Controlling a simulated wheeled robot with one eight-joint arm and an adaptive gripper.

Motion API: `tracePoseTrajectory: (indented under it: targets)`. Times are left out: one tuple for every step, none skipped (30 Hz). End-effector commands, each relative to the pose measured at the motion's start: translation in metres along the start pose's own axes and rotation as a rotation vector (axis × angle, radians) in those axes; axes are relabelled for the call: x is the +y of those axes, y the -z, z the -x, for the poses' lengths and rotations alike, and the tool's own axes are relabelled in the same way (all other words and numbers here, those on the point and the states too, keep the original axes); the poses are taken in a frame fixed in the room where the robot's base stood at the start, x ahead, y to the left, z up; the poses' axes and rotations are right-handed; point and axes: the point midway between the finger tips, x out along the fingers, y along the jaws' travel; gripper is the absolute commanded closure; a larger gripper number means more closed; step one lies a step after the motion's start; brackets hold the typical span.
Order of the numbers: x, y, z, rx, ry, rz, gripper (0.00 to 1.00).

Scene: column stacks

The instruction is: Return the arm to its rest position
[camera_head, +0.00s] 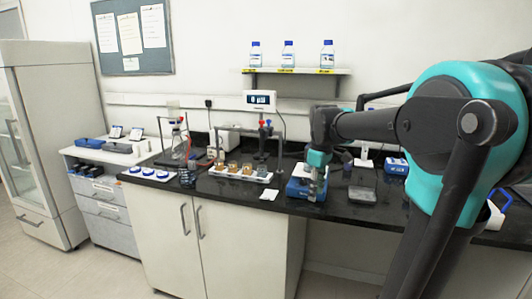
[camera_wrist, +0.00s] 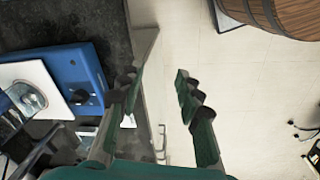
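My arm reaches in from the right side of the head view and bends down over the front of the black bench. My gripper (camera_head: 316,192) points downward there, in front of or beside a blue device (camera_head: 297,187). In the wrist view my gripper (camera_wrist: 156,78) has its two dark green fingers apart. Only pale floor and the bench edge show between the fingers, so it holds nothing. The blue device (camera_wrist: 85,72), with a white top, lies to the left of the fingers. Whether the gripper touches it in the head view I cannot tell.
The black bench (camera_head: 335,205) carries a white rack (camera_head: 240,175) with brown-topped items, a dish tray (camera_head: 149,174) and glassware. A bottle shelf (camera_head: 295,71) hangs above. A wooden barrel (camera_wrist: 280,14) stands on the floor. Floor at the wrist view's right is mostly clear.

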Motion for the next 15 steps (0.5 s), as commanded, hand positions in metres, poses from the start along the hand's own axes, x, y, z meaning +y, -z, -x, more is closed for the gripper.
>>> tracePoseTrajectory:
  targets:
    - [-0.007, -0.007, -0.012, 0.009, -0.011, -0.047, 0.65]
    - [-0.011, -0.012, -0.019, 0.015, -0.018, -0.079, 0.65]
    - [-0.016, -0.018, -0.029, 0.025, -0.028, -0.124, 0.65]
    - [-0.021, -0.023, -0.038, 0.033, -0.036, -0.162, 0.65]
    - [-0.027, -0.029, -0.047, 0.041, -0.043, -0.204, 0.65]
    - [-0.035, -0.037, -0.060, 0.055, -0.056, -0.264, 0.65]
    - [-0.043, -0.045, -0.072, 0.067, -0.064, -0.315, 0.65]
    - [-0.051, -0.053, -0.084, 0.081, -0.074, -0.370, 0.65]
    - [-0.064, -0.065, -0.100, 0.101, -0.086, -0.448, 0.65]
    - [-0.073, -0.074, -0.112, 0.117, -0.095, -0.507, 0.65]
    - [-0.083, -0.083, -0.123, 0.133, -0.103, -0.564, 0.65]
    - [-0.095, -0.094, -0.137, 0.154, -0.111, -0.634, 0.65]
    - [-0.103, -0.101, -0.146, 0.170, -0.117, -0.684, 0.65]
    - [-0.112, -0.108, -0.155, 0.183, -0.121, -0.728, 0.65]
    - [-0.121, -0.117, -0.164, 0.201, -0.126, -0.783, 0.65]
